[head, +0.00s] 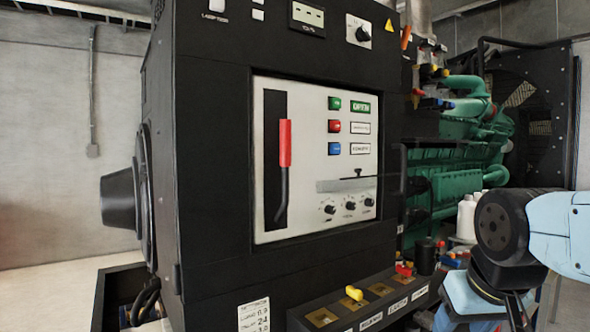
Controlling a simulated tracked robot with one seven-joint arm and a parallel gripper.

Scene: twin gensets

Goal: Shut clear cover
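On the white control panel (312,110) of the black cabinet, a thin greyish see-through strip (340,186) with a small black knob on top juts out above a row of black dials (349,206). It looks like the clear cover seen nearly edge-on, standing open. The dials below it are uncovered. My arm (545,232), pale blue with a black joint, is at the lower right, apart from the panel. Its lower part runs out of the bottom of the picture, and I cannot make out my gripper's fingers.
A red lever (285,143) and green, red and blue buttons (334,127) share the panel. Below, a ledge (385,297) carries yellow and red knobs. White bottles (466,217) and a green engine (450,170) stand behind, right. Free space lies between panel and arm.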

